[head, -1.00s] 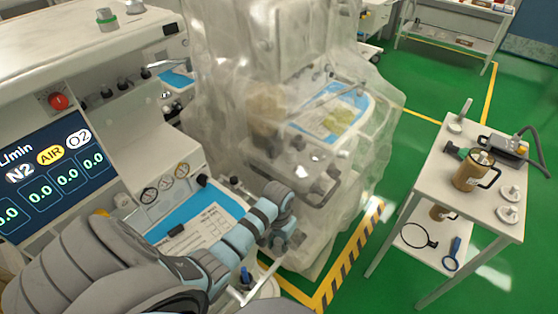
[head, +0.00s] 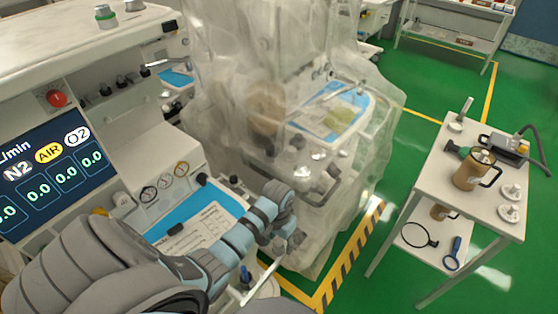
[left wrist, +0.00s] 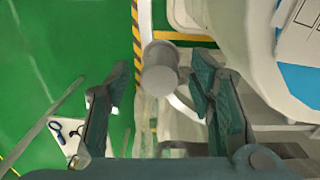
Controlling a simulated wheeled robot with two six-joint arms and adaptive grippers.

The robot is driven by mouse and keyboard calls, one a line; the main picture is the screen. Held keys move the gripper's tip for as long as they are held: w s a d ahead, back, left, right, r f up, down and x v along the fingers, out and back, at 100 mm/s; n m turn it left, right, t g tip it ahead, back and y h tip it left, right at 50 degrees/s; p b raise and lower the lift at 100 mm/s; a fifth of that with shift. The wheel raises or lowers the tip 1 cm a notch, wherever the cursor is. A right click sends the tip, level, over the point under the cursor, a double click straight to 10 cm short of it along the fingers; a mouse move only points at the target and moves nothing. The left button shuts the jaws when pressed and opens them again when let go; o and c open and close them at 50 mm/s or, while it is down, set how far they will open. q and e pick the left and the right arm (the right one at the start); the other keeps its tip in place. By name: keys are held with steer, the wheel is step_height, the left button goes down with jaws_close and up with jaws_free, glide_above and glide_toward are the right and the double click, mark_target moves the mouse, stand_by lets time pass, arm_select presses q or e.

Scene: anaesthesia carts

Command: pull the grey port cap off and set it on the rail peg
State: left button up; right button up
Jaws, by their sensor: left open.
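In the left wrist view a grey cylinder (left wrist: 160,68), which looks like the port cap, stands between the two spread fingers of my left gripper (left wrist: 159,75). Gaps show on both sides, so the fingers do not appear to touch it. In the head view my left gripper (head: 284,240) is low beside the front right corner of the near cart, and I cannot make out the cap there. A small blue upright piece (head: 246,274) shows at the cart's front rail; I cannot tell if it is the rail peg. My right gripper is not in view.
The near cart's worktop carries a blue mat with a paper (head: 205,225). A cart under a clear plastic cover (head: 335,190) stands close behind my gripper. A white side table (head: 440,195) with a brown canister (head: 472,172) is at the right. Green floor lies between.

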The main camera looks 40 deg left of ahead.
mark_target(278, 241)
arm_select(q)
step_height(278, 241, up, 7)
steer(key=shift+f, duration=0.2)
steer(key=shift+s+a, duration=0.1)
stand_by(0.4)
